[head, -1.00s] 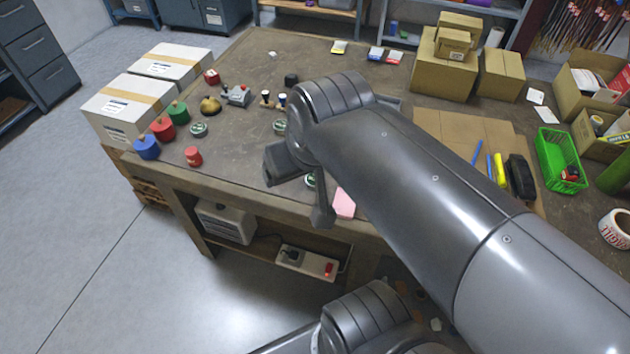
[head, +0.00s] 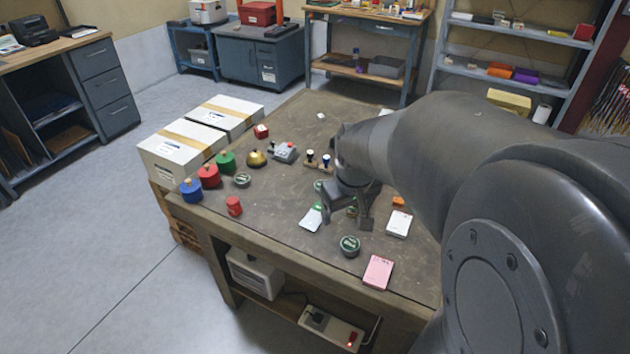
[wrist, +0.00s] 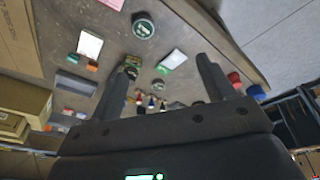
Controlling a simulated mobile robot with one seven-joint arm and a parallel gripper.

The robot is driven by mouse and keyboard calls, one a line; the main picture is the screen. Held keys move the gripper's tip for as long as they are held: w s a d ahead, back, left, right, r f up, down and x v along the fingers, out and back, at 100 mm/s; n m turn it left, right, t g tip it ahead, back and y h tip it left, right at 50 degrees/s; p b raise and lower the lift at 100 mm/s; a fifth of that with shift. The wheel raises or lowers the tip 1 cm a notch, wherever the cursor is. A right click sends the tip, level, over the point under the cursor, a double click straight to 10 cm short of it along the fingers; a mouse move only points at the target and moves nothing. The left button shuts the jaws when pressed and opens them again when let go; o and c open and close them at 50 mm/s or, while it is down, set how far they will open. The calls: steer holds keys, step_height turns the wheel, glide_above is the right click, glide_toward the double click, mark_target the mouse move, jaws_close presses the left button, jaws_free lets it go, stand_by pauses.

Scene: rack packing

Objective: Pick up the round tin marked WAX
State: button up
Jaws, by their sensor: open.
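Several round dark-green tins with pale tops are on the brown workbench; I cannot read which is marked WAX. One tin (head: 350,245) lies near the front edge, just in front of my gripper (head: 346,214), and shows in the wrist view (wrist: 143,26). Another tin (head: 242,180) sits left, by the colored knobbed weights. The arm and fingers hide part of the bench middle.
A pink card (head: 378,271) and white cards (head: 397,223) lie beside the front tin. Red (head: 234,206), blue (head: 191,189) and green (head: 225,161) items stand at left, near a brass bell (head: 256,158). Two white cartons (head: 183,150) stand past the left edge.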

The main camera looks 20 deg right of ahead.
steer(key=g, duration=0.2)
glide_toward(350, 244)
steer(key=shift+n+y, duration=0.4)
steer(key=f, duration=0.1)
steer(key=d+f, duration=0.1)
steer(key=f, duration=0.1)
steer(key=shift+s+d+f, duration=0.15)
steer(key=shift+d+f, duration=0.15)
steer(key=shift+w+a+f, duration=0.15)
steer(key=shift+w+f, duration=0.05)
steer(key=shift+f, duration=0.7)
steer(key=shift+w+a+f, duration=0.15)
steer(key=shift+a+f, duration=0.05)
steer(key=shift+f, duration=0.7)
steer(key=shift+w+a+f, duration=0.15)
steer(key=shift+w+f, duration=0.05)
steer(key=shift+f, duration=0.7)
steer(key=c, duration=1.1)
steer(key=shift+o, duration=0.2)
steer(key=shift+r, duration=0.1)
